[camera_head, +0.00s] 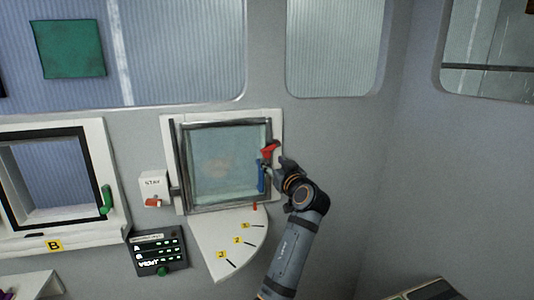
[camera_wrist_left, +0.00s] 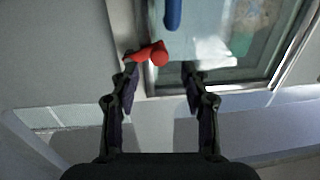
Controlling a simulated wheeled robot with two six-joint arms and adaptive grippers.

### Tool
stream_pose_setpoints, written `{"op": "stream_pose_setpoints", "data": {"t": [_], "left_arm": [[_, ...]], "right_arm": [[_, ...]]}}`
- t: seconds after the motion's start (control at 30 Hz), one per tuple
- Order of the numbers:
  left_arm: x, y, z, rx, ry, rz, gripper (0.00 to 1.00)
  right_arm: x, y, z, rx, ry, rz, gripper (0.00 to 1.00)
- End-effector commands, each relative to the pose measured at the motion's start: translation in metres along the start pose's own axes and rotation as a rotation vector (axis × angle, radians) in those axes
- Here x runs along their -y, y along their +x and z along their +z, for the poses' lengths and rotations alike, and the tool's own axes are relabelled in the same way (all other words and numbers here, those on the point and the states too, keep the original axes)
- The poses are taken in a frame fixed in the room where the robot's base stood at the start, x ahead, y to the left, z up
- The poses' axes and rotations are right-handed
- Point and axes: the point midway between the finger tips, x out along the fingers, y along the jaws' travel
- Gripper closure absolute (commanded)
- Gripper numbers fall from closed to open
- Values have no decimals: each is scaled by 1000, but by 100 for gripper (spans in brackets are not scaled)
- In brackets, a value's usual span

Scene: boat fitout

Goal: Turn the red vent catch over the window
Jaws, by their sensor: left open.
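The red vent catch (camera_head: 268,150) sits at the right edge of the window (camera_head: 218,165), above a blue handle (camera_head: 261,176). My left gripper (camera_head: 283,166) is just to the right of the catch, in front of the window's right frame. In the left wrist view the red catch (camera_wrist_left: 150,53) shows at the tips of my open left gripper (camera_wrist_left: 160,75). Its left end overlaps one fingertip, and its round knob lies in the gap between the fingers. I cannot tell whether they touch. The blue handle (camera_wrist_left: 173,14) is farther up in that view. My right gripper is not in view.
A white quarter-circle scale (camera_head: 228,240) with numbered marks lies below the window, with a small red pointer (camera_head: 254,206) near it. A box marked STAY (camera_head: 153,188) and a dark panel (camera_head: 157,251) are to the left. The wall right of my arm is bare.

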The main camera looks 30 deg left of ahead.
Motion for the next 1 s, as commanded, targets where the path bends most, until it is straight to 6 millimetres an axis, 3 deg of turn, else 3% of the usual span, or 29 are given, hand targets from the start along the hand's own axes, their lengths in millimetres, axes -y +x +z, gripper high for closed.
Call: {"op": "stream_pose_setpoints", "data": {"t": [0.1, 0.3, 0.67, 1.0], "left_arm": [[1, 27, -6, -1, 5, -3, 54], [0, 57, -3, 0, 3, -1, 54], [0, 64, 1, 1, 0, 1, 54], [0, 64, 1, 2, 1, 1, 99]], "right_arm": [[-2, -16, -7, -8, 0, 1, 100], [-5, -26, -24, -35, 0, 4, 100], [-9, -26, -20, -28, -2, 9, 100], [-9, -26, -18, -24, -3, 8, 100]]}}
